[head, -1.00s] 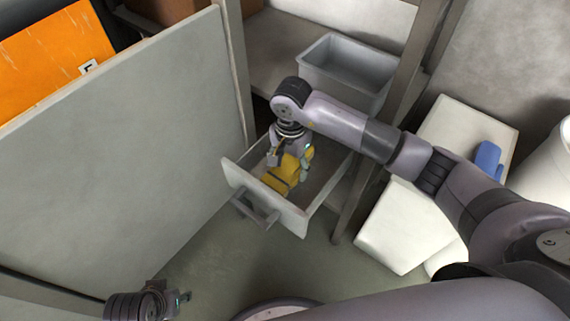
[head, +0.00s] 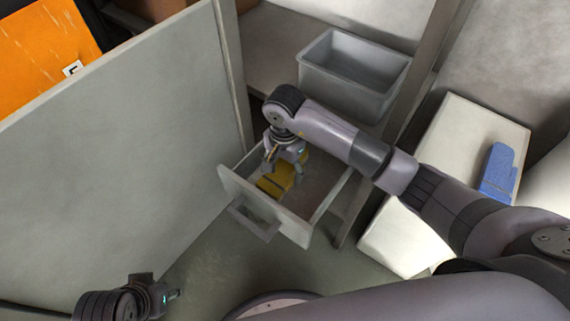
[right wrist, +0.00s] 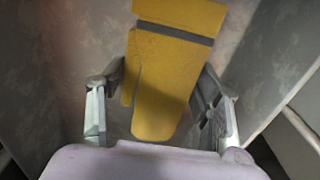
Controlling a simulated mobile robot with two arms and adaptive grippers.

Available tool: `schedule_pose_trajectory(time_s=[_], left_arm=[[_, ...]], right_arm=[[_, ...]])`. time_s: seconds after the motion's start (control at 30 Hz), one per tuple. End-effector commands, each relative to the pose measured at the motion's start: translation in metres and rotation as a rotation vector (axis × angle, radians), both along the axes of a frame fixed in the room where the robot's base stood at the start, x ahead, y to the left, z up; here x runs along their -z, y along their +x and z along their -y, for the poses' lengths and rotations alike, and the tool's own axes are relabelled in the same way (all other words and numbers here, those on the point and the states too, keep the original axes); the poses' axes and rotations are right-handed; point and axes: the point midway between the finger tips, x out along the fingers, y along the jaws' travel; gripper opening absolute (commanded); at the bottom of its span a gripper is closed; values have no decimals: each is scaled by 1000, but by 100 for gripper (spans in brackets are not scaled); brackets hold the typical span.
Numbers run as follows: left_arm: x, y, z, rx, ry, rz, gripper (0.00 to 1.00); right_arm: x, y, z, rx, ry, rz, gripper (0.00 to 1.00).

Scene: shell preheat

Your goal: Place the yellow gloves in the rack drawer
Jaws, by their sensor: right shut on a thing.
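The yellow gloves (head: 273,185) are low inside the open rack drawer (head: 290,226), with a dark band across them. In the right wrist view the yellow gloves (right wrist: 163,82) lie between the two fingers, over the drawer's grey floor. My right gripper (head: 284,168) reaches down into the drawer and is shut on the gloves. It partly hides them in the head view. I cannot tell whether the gloves rest on the drawer floor. My left gripper (head: 172,295) is at the lower left, apart from the drawer; its jaw opening is unclear.
A grey bin (head: 352,85) stands on the rack shelf above the drawer. A large grey panel (head: 120,150) stands left of the drawer. A blue glove (head: 498,172) lies on a white box (head: 455,140) at the right. Bare floor (head: 215,262) lies in front of the drawer.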

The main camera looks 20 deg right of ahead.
Motion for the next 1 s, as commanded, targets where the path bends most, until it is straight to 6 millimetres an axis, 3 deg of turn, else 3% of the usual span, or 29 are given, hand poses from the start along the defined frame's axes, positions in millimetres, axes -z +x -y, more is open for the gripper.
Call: schedule_pose_trajectory(time_s=[0.17,0.2,0.5,0.93,1.0], left_arm=[[3,0,0,0,0,-1,40],[3,0,0,0,0,0,40],[2,0,0,0,0,1,40],[-5,2,0,0,-1,6,40],[5,5,1,0,-1,-6,40]], right_arm=[[2,1,0,0,-1,2,21],[3,1,0,0,0,1,60],[2,0,0,0,1,1,80],[-7,2,1,1,1,3,80],[-15,3,3,3,0,4,80]])
